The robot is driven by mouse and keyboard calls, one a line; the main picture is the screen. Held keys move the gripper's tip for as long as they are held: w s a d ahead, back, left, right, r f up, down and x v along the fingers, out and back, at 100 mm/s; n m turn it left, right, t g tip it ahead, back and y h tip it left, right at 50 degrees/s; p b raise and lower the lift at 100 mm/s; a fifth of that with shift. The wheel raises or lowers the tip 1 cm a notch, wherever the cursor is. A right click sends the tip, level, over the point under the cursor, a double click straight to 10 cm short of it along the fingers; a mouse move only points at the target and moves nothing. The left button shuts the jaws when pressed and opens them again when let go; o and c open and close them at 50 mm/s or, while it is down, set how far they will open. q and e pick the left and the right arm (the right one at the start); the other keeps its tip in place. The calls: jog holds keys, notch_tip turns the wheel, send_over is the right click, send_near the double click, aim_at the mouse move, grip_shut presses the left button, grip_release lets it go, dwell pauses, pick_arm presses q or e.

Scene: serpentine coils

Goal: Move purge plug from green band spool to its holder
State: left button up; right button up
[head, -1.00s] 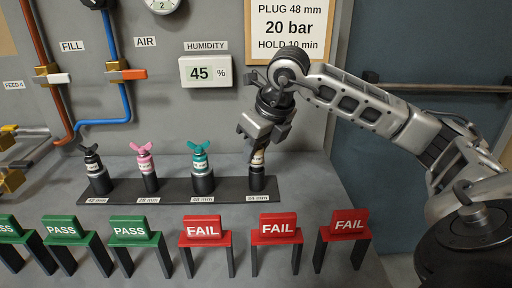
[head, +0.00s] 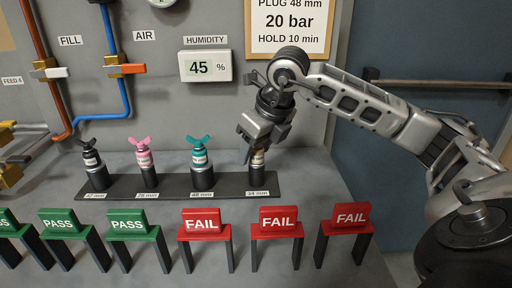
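My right gripper (head: 262,138) comes down over the holder at the right end of the dark rack, labelled 34 mm. A plug with a pale label and tan band (head: 257,159) stands there below its fingers. The gripper hides the plug's top, so I cannot tell whether the fingers are closed on it. A black plug (head: 91,157), a pink plug (head: 144,157) and a teal plug (head: 199,156) stand upright in the other holders of the rack (head: 225,188). No green band spool shows clearly. My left gripper is not in view.
Green PASS stands (head: 127,222) and red FAIL stands (head: 278,222) line the front of the bench. Pipes with valves (head: 125,69) and a humidity display (head: 204,66) are on the wall behind. Brass fittings (head: 10,176) sit at the left edge.

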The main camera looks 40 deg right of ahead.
dwell(0.3)
jog(key=shift+v, duration=0.8)
pick_arm(q)
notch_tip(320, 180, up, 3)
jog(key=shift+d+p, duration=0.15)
jog(key=shift+p, duration=0.95)
pick_arm(e)
jog(key=v, duration=1.4)
jog(key=shift+r, duration=0.15)
jog(key=shift+s, duration=0.1)
